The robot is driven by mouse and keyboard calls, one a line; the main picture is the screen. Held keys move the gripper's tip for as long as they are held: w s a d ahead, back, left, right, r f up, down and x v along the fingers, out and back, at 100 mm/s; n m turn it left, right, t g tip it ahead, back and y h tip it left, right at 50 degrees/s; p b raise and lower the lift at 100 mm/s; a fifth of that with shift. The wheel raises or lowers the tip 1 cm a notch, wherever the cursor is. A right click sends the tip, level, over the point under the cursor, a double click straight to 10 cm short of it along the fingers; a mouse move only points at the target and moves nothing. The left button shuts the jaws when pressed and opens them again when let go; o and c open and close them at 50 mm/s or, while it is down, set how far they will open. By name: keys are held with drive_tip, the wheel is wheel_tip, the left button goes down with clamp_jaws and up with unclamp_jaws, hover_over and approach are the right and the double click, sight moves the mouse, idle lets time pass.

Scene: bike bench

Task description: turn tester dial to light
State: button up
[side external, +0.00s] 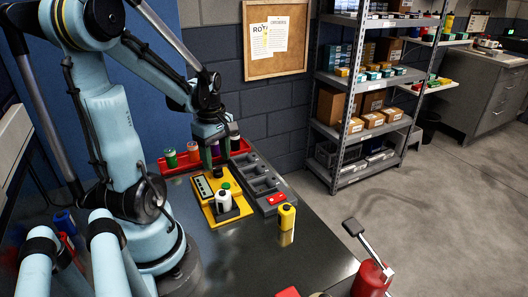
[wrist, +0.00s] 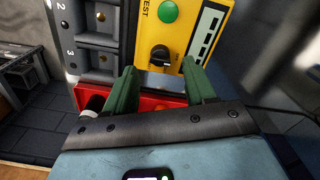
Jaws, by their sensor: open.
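The yellow tester (wrist: 178,35) shows in the wrist view with the word TEST, a green button (wrist: 168,12) and a pale panel with dark bars (wrist: 206,36). Its black dial (wrist: 160,55) has a small light mark on it. My gripper (wrist: 159,66) is open, one green finger on each side of the dial, with gaps visible and nothing held. My gripper (side external: 207,157) points down over the tester's far end; the dial is not clear there.
A grey slotted tray (side external: 266,186) lies right of the tester with a red item (side external: 277,198) at its near end. A red tray (side external: 169,167) with several cylinders stands behind. A yellow cylinder (side external: 287,216) stands in front.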

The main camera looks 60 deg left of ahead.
sight(217, 168)
drive_tip(key=shift+f, duration=1.8)
clamp_jaws()
drive_tip(key=shift+m, duration=0.3)
drive_tip(key=m, duration=0.5)
drive_tip(key=shift+m, duration=0.3)
drive_tip(key=m, duration=0.5)
drive_tip(key=shift+m, duration=0.3)
